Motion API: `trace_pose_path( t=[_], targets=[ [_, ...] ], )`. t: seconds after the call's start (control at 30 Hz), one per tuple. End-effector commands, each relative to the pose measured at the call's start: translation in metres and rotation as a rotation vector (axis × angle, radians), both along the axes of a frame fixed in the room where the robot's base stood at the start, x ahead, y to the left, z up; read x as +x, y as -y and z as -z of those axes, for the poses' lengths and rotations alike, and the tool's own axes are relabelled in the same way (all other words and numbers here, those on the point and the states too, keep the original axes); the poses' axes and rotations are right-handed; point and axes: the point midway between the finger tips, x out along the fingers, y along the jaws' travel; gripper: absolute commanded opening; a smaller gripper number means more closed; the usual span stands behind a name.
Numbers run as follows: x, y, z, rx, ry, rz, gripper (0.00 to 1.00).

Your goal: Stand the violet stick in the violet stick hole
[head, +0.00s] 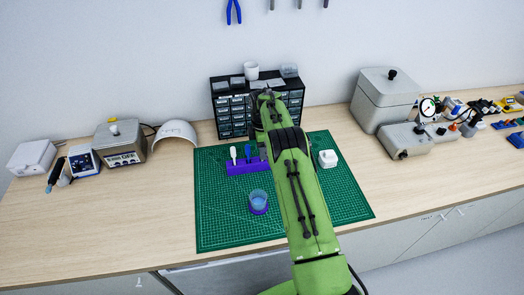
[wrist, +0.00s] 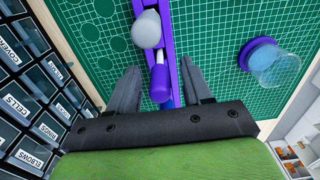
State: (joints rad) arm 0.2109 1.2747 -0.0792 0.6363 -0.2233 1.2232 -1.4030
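The violet stick (wrist: 160,84) shows a violet handle and a short white shaft in the wrist view. It also shows in the head view (head: 248,152), at the violet rack (head: 240,168). The rack also runs down the middle of the wrist view (wrist: 169,22). My gripper (wrist: 161,68) is open, with one finger on each side of the violet stick and a gap to each. A pale grey-white stick (wrist: 147,30) stands at the rack, left of the violet one in the head view (head: 233,154). I cannot make out the violet stick hole.
A clear blue cup on a violet base (head: 258,201) stands in front of the rack on the green mat (head: 220,220). A black drawer cabinet (head: 228,118) is close behind. The mat's front left is free.

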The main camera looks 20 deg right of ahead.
Motion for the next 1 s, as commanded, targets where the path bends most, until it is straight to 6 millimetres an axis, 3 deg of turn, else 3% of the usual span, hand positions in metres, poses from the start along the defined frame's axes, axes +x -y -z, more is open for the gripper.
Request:
trace_pose_path(
  t=[0.23,0.33,0.8,1.0],
  targets=[
    [0.0,0.0,-0.002,0.0,0.0,0.0,0.49],
    [0.001,0.0,-0.013,0.0,0.003,0.0,0.49],
    [0.0,0.0,-0.145,0.001,0.002,0.0,0.49],
    [0.0,0.0,-0.16,0.0,0.0,0.0,0.49]
  ],
)
